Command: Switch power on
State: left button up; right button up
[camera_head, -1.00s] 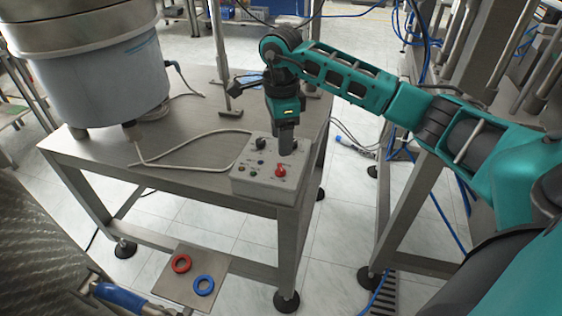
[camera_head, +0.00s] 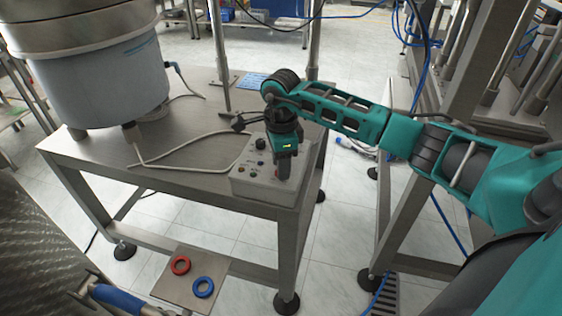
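The grey control box (camera_head: 247,184) sits on the front right corner of the metal table. Its top carries a black knob (camera_head: 261,143) at the back and several small coloured buttons or lamps at the left. My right gripper (camera_head: 283,176) points down over the front right of the box, where the red switch knob was visible earlier. The gripper now covers that knob. I cannot tell whether its fingers touch or hold the knob, or how far apart they are. My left gripper is not in view.
A large metal bowl feeder (camera_head: 98,80) stands on the left of the table (camera_head: 195,160). A pale cable runs across the tabletop to the box. A metal post rises behind my arm. A small plate (camera_head: 165,287) with a red ring and a blue ring is below, in front.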

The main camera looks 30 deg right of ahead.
jog(key=c, duration=0.7)
